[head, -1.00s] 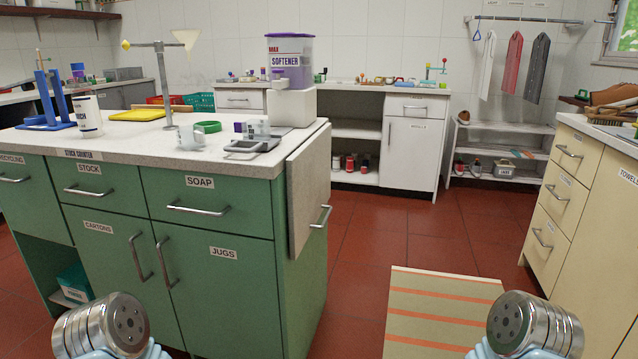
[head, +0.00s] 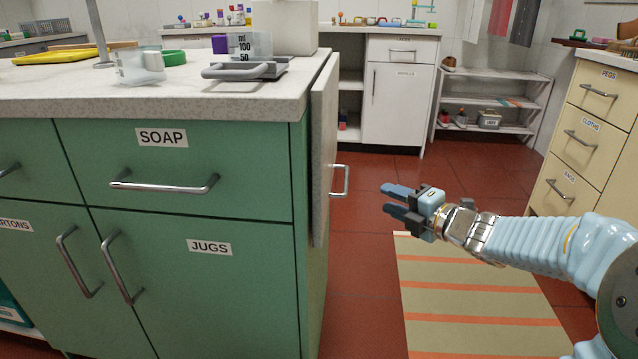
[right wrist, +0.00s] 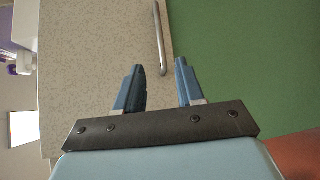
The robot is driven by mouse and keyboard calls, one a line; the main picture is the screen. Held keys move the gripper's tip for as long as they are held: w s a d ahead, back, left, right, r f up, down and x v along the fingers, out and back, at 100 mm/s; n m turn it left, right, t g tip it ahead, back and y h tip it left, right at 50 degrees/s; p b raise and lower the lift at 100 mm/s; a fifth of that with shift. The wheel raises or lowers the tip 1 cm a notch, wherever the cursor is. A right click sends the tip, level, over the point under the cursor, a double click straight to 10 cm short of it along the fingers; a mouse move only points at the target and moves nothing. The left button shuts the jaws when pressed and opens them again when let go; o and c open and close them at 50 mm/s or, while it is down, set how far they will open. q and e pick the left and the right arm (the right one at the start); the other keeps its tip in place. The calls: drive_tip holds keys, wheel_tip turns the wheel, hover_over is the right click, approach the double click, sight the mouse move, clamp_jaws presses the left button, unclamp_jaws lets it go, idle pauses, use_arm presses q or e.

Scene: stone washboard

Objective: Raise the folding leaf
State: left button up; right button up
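The folding leaf (head: 324,150) is a speckled pale panel hanging straight down at the right end of the green counter (head: 200,270). A metal bar handle (head: 341,181) stands out from its outer face. My right gripper (head: 391,200) is to the right of the handle, apart from it, with its fingers pointing left toward it. In the right wrist view, the leaf (right wrist: 90,60) and its handle (right wrist: 160,40) lie ahead of the two fingers (right wrist: 158,82). The fingers are apart with nothing between them. My left gripper is not in view.
On the countertop near the leaf are a scale (head: 245,68), a measuring jug (head: 140,65) and a green ring (head: 173,57). A striped mat (head: 480,300) lies on the red floor. Cream drawers (head: 590,120) stand at the right.

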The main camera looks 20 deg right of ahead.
drive_tip(key=b+x, duration=0.1)
drive_tip(key=x, duration=1.2)
drive_tip(key=shift+w, duration=0.15)
drive_tip(key=shift+c, duration=0.3)
drive_tip(key=shift+f, duration=0.1)
clamp_jaws()
